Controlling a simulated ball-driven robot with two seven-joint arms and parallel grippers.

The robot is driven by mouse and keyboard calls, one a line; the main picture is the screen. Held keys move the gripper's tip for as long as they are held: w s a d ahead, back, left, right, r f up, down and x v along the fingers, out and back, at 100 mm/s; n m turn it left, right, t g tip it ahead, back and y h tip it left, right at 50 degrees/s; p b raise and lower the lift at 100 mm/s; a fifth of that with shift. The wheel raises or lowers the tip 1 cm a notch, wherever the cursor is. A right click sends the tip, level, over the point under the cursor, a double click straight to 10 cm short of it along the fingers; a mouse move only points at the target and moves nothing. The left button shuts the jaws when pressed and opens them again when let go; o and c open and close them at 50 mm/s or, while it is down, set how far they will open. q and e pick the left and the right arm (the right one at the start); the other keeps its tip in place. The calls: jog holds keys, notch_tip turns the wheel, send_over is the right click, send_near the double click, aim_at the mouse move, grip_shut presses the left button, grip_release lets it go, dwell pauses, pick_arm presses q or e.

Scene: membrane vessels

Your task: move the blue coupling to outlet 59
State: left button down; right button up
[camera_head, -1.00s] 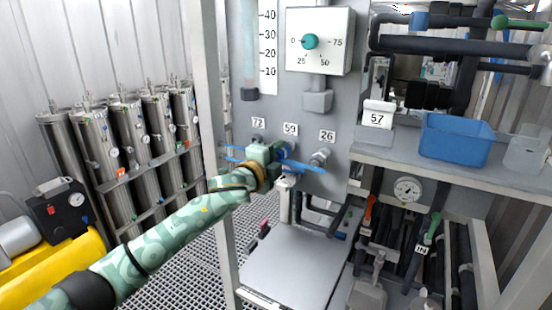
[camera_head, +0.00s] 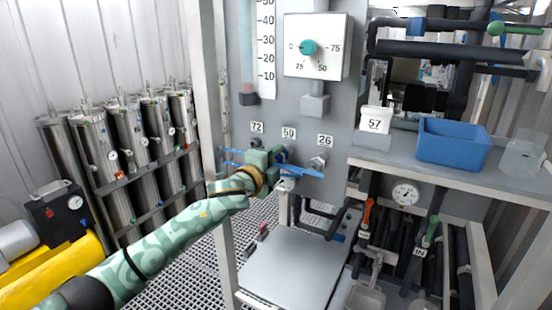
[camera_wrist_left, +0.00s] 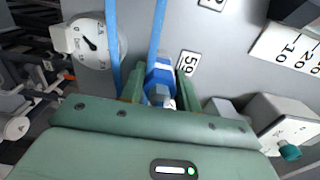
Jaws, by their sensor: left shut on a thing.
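The blue coupling (camera_head: 282,154) is at the grey panel (camera_head: 300,110), just below the label 59 (camera_head: 288,132). My left gripper (camera_head: 272,157) is shut on it, reaching in from the left. In the left wrist view the coupling (camera_wrist_left: 160,78), blue with a pale band, sits between the green fingers of the gripper (camera_wrist_left: 158,90). Outlet 59 is hidden behind the coupling and fingers. I cannot tell whether the coupling touches or sits on it. My right gripper is not in view.
Outlet 72 (camera_head: 256,143) is close on the left and outlet 26 (camera_head: 318,162) on the right. Thin blue strips (camera_head: 302,171) cross by the gripper. A grey plate (camera_head: 290,265) lies below. A shelf on the right holds a blue bin (camera_head: 453,145).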

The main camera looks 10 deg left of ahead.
pick_arm(q)
jog(key=shift+p, duration=0.6)
dwell(1.1)
jog(key=shift+w+d, duration=0.2)
jog(key=shift+w, duration=0.35)
jog(key=c, duration=0.9)
grip_release()
jog(key=b+v, duration=0.2)
jog(key=v, duration=1.4)
jog(key=shift+s, duration=0.2)
